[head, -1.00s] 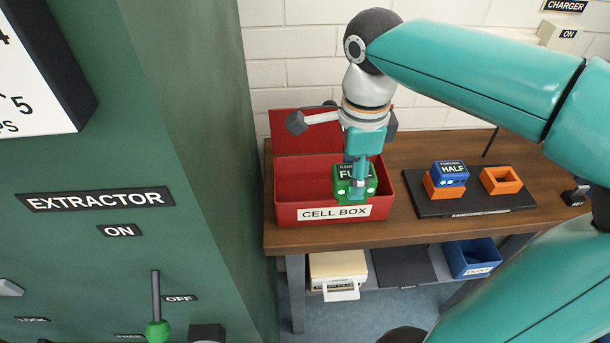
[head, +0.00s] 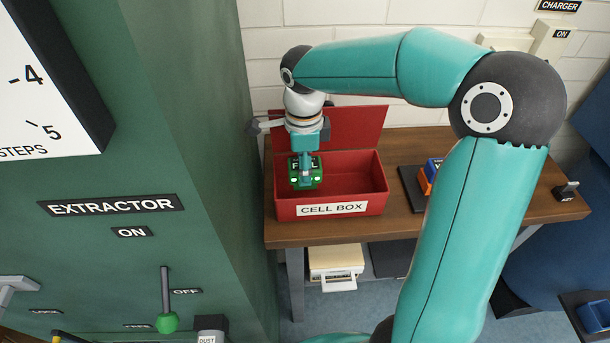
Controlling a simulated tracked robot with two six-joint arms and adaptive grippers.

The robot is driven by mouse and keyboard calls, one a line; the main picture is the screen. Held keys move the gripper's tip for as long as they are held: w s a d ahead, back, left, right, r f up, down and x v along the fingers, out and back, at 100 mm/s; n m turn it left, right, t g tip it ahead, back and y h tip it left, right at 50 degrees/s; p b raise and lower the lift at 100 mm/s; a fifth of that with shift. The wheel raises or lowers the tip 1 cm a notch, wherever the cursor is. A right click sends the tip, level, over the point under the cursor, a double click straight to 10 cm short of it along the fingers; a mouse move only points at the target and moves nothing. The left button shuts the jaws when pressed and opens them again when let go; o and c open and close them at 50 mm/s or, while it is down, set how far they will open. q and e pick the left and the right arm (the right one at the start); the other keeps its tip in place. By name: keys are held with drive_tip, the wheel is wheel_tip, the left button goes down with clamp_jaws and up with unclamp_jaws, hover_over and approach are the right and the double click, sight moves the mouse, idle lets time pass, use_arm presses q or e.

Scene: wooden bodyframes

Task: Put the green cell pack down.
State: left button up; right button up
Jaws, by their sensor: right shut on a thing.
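The green cell pack (head: 306,180) has a dark top label reading partly "FULL" and two lit white spots on its front. My right gripper (head: 305,172) comes down from above and is shut on it. The pack is at the left part of the open red cell box (head: 365,207), within its outline. I cannot tell whether the pack touches the box floor. The gripper's fingers hide part of the label. My left gripper does not show.
The red box stands on the wooden bench (head: 420,228), its lid (head: 350,127) up behind. A blue pack (head: 433,168) in an orange holder is partly hidden behind my right arm. The green extractor cabinet (head: 190,120) rises close on the left. The box's right half is empty.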

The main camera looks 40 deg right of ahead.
wheel_tip(320, 180, down, 4)
drive_tip(key=shift+s+r, duration=0.1)
drive_tip(key=shift+w+p, duration=0.2)
drive_tip(key=shift+p, duration=0.25)
drive_tip(key=shift+f, duration=0.3)
drive_tip(key=shift+f, duration=0.1)
drive_tip(key=o, duration=1)
wheel_tip(320, 180, up, 12)
drive_tip(key=shift+r, duration=0.1)
